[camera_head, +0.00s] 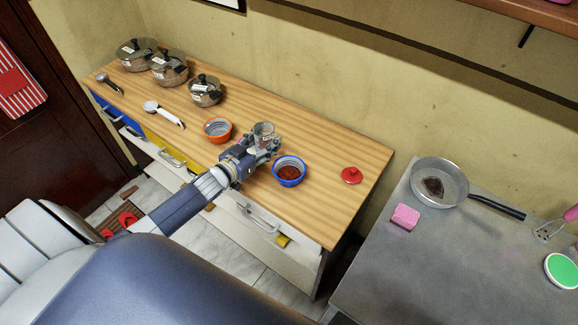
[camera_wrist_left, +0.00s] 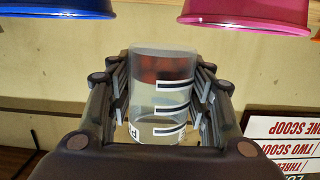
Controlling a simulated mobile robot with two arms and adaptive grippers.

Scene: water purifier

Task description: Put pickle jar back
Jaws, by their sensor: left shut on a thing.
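My left gripper (camera_head: 264,143) is shut on a clear jar (camera_head: 264,130) above the wooden counter, between an orange bowl and a blue bowl. In the left wrist view, the jar (camera_wrist_left: 162,112) sits between the fingers of the gripper (camera_wrist_left: 160,100). It is see-through, with dark lines on white marks and a red-brown patch in its upper part. I cannot read a label that tells whether it is the pickle jar. A red lid-like piece (camera_head: 351,175) lies on the counter to the right. My right gripper is not in view.
The orange bowl (camera_head: 218,131) and the blue bowl (camera_head: 289,171), with reddish-brown contents, stand near the counter's front edge. Several lidded pots (camera_head: 168,69) stand at the far left. Open drawers (camera_head: 260,215) jut out below. A pan (camera_head: 440,184) and pink block (camera_head: 405,216) are on the grey surface.

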